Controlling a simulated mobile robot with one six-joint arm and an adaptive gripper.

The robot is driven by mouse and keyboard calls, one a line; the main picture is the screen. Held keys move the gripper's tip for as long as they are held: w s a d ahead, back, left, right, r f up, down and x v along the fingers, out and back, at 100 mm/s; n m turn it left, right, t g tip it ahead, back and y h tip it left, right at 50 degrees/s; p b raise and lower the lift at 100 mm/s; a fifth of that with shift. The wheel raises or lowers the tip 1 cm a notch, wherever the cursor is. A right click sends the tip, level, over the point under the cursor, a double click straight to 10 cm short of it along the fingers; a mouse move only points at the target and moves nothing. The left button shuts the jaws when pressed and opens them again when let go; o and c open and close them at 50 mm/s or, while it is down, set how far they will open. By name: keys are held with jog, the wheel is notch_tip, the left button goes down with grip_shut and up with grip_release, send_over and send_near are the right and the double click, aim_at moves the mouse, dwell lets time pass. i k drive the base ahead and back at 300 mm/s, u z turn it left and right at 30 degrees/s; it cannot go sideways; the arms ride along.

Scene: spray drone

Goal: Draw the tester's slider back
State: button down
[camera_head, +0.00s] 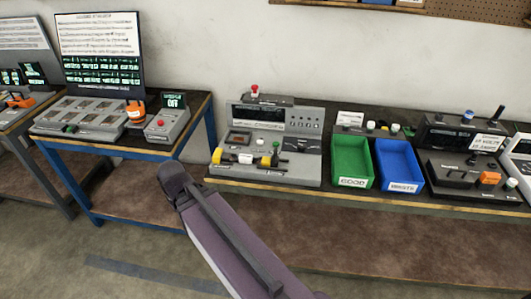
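My purple arm rises from the bottom edge to a dark joint left of the grey unit, in front of the benches. My gripper is not visible.
A green bin (351,183) and a blue bin (402,187) stand between the units. A floor gap separates the benches.

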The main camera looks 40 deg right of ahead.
aim_at(274, 160)
jog(key=z, duration=0.25)
jog(key=k, duration=1.4)
jog(key=u, duration=0.25)
jog(key=i, duration=0.95)
jog(key=z, duration=0.05)
